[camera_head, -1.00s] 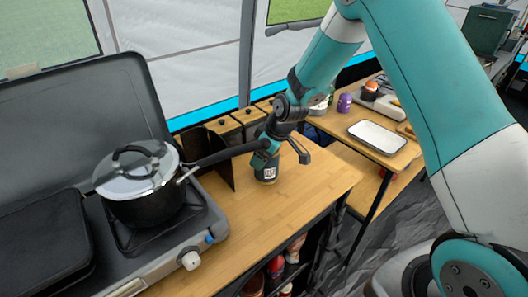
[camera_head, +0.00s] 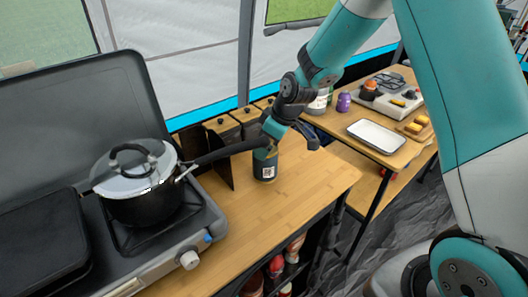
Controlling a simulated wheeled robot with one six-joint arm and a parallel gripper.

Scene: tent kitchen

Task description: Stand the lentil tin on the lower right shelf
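A dark tin (camera_head: 264,166) with a small white label patch stands upright on the wooden counter (camera_head: 235,213), right of the pot. Its print is too small to read, so I cannot confirm it is the lentil tin. My gripper (camera_head: 270,143) is just above and slightly right of the tin's top. Its fingers are hard to make out, so I cannot tell whether they are open or touch the tin. A lower wooden shelf (camera_head: 352,184) shows under the side table at the right, partly hidden by the counter and table.
A lidded pot (camera_head: 145,200) sits on the stove at the left; its long handle reaches toward the tin. Dark wood-topped canisters (camera_head: 222,127) stand behind. The side table holds a white tray (camera_head: 376,136), a purple jar (camera_head: 343,102) and a small stove (camera_head: 388,103). The counter's front is clear.

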